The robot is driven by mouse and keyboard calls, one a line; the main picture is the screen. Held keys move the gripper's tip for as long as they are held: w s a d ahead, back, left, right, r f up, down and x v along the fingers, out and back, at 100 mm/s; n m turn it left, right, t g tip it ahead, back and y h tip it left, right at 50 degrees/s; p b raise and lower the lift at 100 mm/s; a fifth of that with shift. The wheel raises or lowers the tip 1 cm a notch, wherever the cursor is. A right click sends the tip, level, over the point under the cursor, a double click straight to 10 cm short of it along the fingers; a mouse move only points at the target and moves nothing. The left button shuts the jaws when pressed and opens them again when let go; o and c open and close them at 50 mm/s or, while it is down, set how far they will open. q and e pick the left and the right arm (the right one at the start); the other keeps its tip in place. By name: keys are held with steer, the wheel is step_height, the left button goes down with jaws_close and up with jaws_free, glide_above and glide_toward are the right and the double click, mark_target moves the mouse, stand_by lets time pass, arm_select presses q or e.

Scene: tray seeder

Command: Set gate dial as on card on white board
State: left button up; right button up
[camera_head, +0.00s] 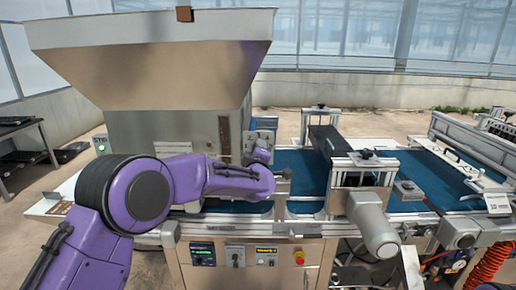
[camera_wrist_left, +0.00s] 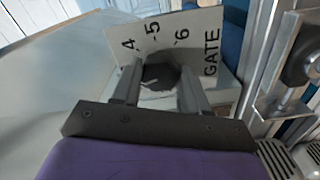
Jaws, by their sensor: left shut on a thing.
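In the left wrist view the gate dial's white plate (camera_wrist_left: 209,50) carries "4", "5", "6" and "GATE". Its dark knob (camera_wrist_left: 165,76) sits between the two fingers of my left gripper (camera_wrist_left: 160,88), which is shut on it. The knob's pointer is hidden, so its setting cannot be read. In the head view my left gripper (camera_head: 261,147) is at the hopper's right side, with the dial largely hidden. A white board (camera_head: 42,207) lies at the left with a small brownish card (camera_head: 60,208) on it, too small to read. My right gripper is not in view.
The large metal hopper (camera_head: 150,75) rises just left of the gripper. A blue conveyor belt (camera_head: 303,165) with a metal frame and grey motor (camera_head: 373,224) extends right. The front panel has a red button (camera_head: 299,256).

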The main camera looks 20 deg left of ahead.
arm_select(q)
steer(key=shift+m+p, duration=0.45)
steer(key=shift+m, duration=0.65)
steer(key=shift+f, duration=0.1)
steer(key=o, duration=1.1)
steer(key=shift+c, duration=0.2)
steer(key=b+v, duration=0.3)
steer(key=v, duration=0.7)
steer(key=shift+s+b, duration=0.25)
steer(key=shift+b, duration=0.1)
